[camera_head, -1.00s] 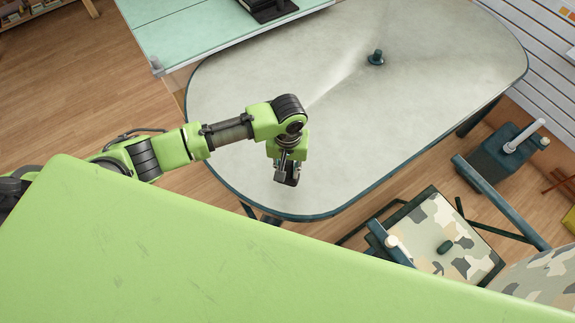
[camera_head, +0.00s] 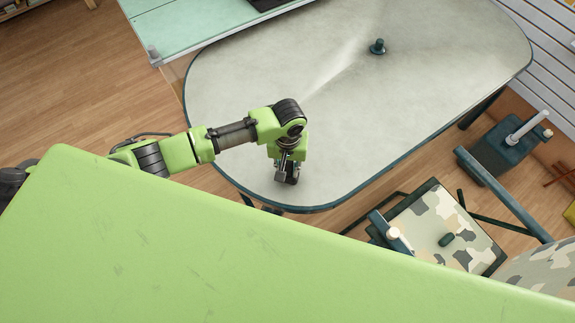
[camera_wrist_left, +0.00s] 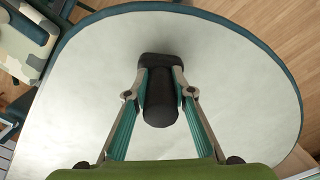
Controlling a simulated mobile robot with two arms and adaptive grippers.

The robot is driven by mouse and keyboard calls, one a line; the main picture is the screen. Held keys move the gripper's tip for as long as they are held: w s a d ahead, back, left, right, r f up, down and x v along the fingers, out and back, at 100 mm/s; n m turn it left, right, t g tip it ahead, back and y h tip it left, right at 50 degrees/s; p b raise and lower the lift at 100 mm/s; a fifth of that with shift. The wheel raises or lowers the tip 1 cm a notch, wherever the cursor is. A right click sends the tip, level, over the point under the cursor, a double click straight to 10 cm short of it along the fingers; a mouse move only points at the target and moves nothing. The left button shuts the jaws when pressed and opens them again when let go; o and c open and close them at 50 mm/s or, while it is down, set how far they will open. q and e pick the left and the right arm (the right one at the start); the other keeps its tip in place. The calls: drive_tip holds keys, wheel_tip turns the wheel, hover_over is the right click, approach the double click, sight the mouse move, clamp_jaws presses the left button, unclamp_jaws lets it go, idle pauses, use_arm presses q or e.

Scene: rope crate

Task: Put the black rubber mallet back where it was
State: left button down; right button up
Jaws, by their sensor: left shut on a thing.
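The black rubber mallet (camera_wrist_left: 160,110) is between the fingers of my left gripper (camera_wrist_left: 160,92) in the left wrist view, and the fingers are shut on it. Its wide dark end lies just past the fingertips, with a thick black cylinder pointing back toward the palm. In the head view, my left gripper (camera_head: 286,176) is over the near end of the grey oval table (camera_head: 400,110). The mallet is only a small dark shape there, mostly hidden by the gripper. I cannot tell whether it touches the tabletop. My right gripper is not in view.
A small dark knob-like object (camera_head: 377,47) stands on the far part of the table. A pale green table (camera_head: 200,25) adjoins at upper left. The tabletop around my gripper is clear.

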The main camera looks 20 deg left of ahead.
use_arm(q)
drive_tip(key=shift+f, duration=0.7)
idle(0.6)
drive_tip(key=c, duration=1.7)
unclamp_jaws()
wheel_tip(320, 180, up, 12)
